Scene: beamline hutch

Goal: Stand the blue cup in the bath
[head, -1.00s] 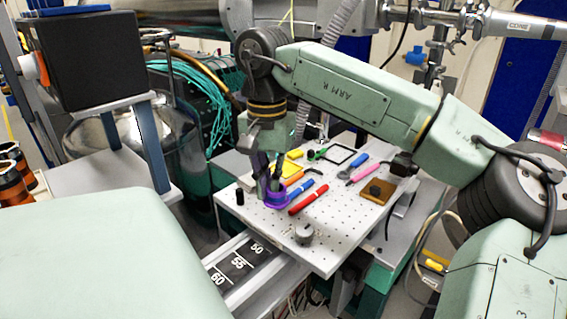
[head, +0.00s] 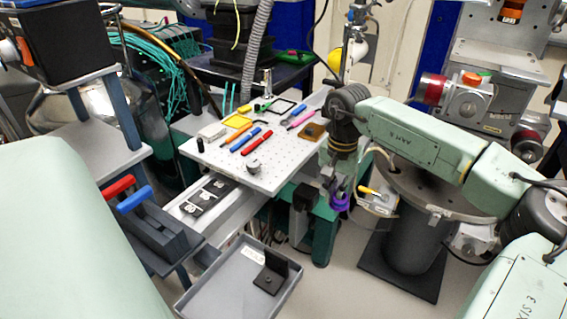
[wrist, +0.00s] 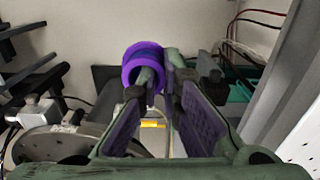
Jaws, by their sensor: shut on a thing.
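The blue cup, violet-blue in the picture, hangs at my fingertips in the head view (head: 339,203) and the wrist view (wrist: 140,66). My gripper (head: 338,187) is shut on the cup's wall, with one fingertip appearing to be inside its round mouth, which faces the wrist camera (wrist: 165,70). The cup's far end is hidden. The gripper points down, beyond the right edge of the perforated plate, with the cup clear of it. I cannot identify the bath with certainty in either view.
The perforated plate (head: 275,165) carries red and blue markers, a pink tool, a brown block and a knurled knob. A round grey stand (head: 415,190) is close to the right of the cup.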

